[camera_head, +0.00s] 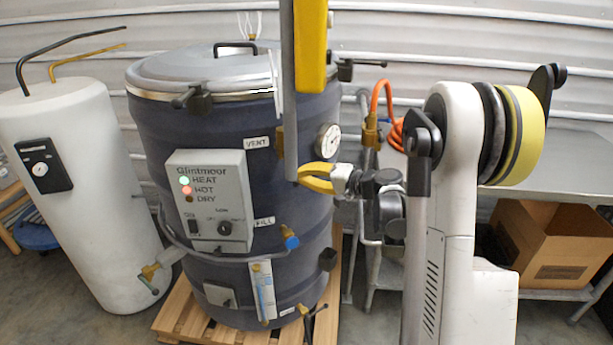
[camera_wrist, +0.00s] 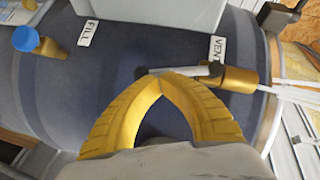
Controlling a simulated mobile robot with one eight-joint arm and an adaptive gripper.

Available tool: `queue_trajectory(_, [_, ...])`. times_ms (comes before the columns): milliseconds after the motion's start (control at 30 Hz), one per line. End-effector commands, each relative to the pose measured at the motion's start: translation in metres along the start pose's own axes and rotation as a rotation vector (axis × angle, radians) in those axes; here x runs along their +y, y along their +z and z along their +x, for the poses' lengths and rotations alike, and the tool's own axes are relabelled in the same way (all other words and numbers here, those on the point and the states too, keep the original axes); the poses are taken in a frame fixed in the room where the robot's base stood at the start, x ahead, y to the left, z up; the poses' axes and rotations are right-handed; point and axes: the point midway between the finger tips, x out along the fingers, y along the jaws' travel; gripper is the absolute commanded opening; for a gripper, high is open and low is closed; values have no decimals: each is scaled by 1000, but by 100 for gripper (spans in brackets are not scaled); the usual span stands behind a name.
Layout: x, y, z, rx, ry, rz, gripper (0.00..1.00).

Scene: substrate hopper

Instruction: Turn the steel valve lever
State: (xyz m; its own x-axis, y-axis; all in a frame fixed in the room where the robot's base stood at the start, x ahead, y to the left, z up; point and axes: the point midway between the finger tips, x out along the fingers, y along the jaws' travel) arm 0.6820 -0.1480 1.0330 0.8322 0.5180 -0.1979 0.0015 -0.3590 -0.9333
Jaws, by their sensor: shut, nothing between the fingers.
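The steel valve lever (camera_wrist: 193,71) shows in the wrist view as a short grey bar running left from the brass vent valve (camera_wrist: 238,79), with a dark end. The brass valve also shows in the head view (camera_head: 279,140), beside the VENT label, but a grey upright bar hides most of the lever area. My gripper (camera_head: 301,180) is below the valve in the head view. In the wrist view, my yellow fingertips (camera_wrist: 172,78) meet right at the lever's edge, with nothing between them. I cannot tell whether they touch the lever.
The dark drum (camera_head: 300,215) stands on a wooden pallet (camera_head: 180,315), with a control box (camera_head: 210,200) on its front. A blue-capped fill fitting (camera_head: 291,241) is lower down. A grey upright bar (camera_head: 288,90) and yellow piece (camera_head: 311,45) stand in front. A steel bench (camera_head: 575,160) is right.

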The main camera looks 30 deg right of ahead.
Motion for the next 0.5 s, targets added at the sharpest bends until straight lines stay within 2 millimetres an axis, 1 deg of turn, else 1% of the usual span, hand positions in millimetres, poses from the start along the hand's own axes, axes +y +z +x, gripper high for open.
queue_trajectory(200, [2, 6, 4, 0, 4, -3, 0])
queue_trajectory(500, [2, 8, 6, 0, 5, -4, 0])
